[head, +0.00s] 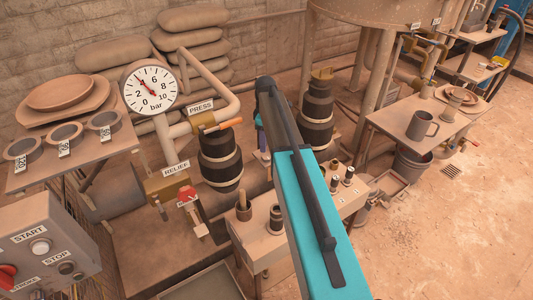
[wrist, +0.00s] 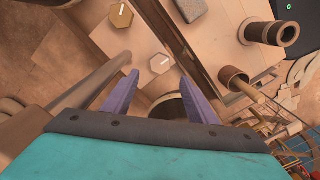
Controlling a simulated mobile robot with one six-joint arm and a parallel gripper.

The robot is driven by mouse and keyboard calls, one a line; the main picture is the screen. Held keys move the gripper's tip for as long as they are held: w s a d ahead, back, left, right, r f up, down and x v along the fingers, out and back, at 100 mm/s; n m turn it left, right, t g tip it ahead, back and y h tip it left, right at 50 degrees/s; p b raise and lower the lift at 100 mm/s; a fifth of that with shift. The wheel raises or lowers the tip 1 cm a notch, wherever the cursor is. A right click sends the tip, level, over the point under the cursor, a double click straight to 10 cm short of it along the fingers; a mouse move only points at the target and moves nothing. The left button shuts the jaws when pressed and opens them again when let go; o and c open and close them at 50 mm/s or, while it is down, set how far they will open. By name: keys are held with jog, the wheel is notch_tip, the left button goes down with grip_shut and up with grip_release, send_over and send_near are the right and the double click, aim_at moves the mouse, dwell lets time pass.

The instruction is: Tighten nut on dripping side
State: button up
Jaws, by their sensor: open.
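In the wrist view my gripper (wrist: 158,92) has two purple fingers spread apart with nothing held between them. A pale hex nut (wrist: 161,64) with a white mark shows beyond the fingertips, between their lines. A second, brass-coloured hex nut (wrist: 121,15) with a white mark is farther up and left on the same pale surface. A dark round opening or part (wrist: 170,108) is partly hidden low between the fingers. In the head view my teal arm covers the middle, and only a bit of a purple finger (head: 261,140) shows. No drip is visible, so I cannot tell which side drips.
A pressure gauge (head: 151,88) stands at left, near a red relief handle (head: 188,196) and dark ribbed cylinders (head: 220,160). A control box (head: 42,245) is lower left. A bench with a mug (head: 421,126) is right. Open floor lies at lower right.

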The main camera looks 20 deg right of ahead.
aim_at(266, 156)
jog(key=shift+f, duration=3.7)
jog(key=shift+c, duration=0.4)
jog(key=c, duration=1)
jog(key=shift+m+p, duration=0.3)
jog(key=shift+m, duration=0.1)
jog(key=shift+m+p, duration=0.4)
jog(key=shift+m, duration=0.8)
jog(key=shift+w+d+m+p, duration=0.1)
jog(key=shift+m+p, duration=0.2)
jog(key=shift+m, duration=1.2)
